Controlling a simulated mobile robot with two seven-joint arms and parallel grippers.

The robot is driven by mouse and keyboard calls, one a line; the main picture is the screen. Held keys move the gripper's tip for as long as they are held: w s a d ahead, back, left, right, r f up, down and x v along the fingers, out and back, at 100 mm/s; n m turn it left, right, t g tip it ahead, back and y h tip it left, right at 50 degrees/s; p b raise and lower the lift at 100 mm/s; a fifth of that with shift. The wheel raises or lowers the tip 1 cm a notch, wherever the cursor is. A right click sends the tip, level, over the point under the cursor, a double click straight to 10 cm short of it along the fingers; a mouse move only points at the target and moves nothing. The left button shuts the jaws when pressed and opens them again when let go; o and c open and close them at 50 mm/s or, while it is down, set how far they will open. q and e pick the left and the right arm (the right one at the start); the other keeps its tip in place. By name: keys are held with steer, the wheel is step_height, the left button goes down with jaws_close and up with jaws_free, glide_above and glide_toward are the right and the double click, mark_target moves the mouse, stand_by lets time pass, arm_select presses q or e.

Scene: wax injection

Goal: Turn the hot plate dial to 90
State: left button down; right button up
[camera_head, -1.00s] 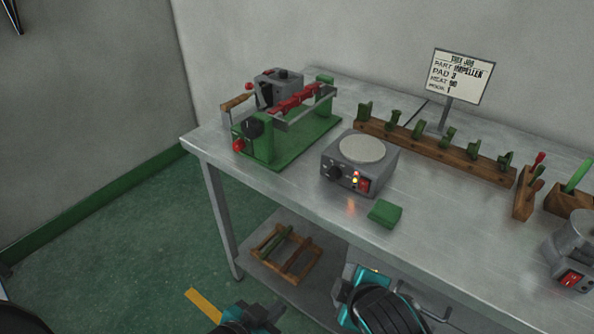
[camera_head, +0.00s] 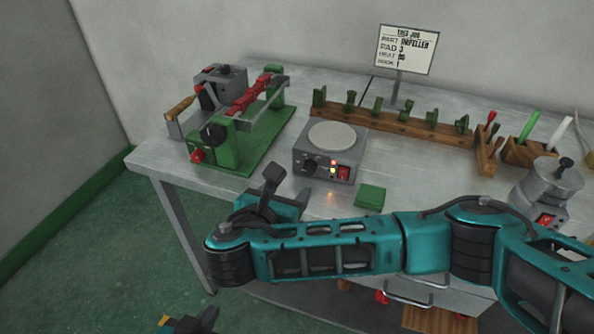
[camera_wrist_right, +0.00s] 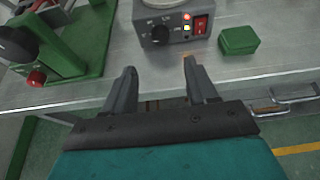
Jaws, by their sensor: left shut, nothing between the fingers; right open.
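The hot plate (camera_head: 322,165) is a grey box with a pale round top, a dark front dial (camera_head: 310,166), lit lamps and a red switch. The dial's setting is too small to read. In the right wrist view the dial (camera_wrist_right: 160,33) lies beyond my right gripper (camera_wrist_right: 160,69), whose two fingers are apart with nothing between them. In the head view my right gripper (camera_head: 286,184) is in front of and below the hot plate, not touching the dial. My left gripper (camera_head: 190,320) is low at the bottom edge, shut, empty and partly cut off.
A green block (camera_head: 370,196) lies right of the hot plate. A green-based machine (camera_head: 235,140) stands left. A wooden rack (camera_head: 400,123) and a job card (camera_head: 405,48) are behind. A grey pot (camera_head: 540,188) stands right. The table's front edge runs under my right arm.

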mark_target(308, 171)
steer(key=b+x, duration=0.1)
steer(key=x, duration=1.1)
steer(key=shift+f, duration=0.15)
steer(key=shift+c, duration=0.4)
steer(key=c, duration=1)
steer(key=shift+o, duration=0.2)
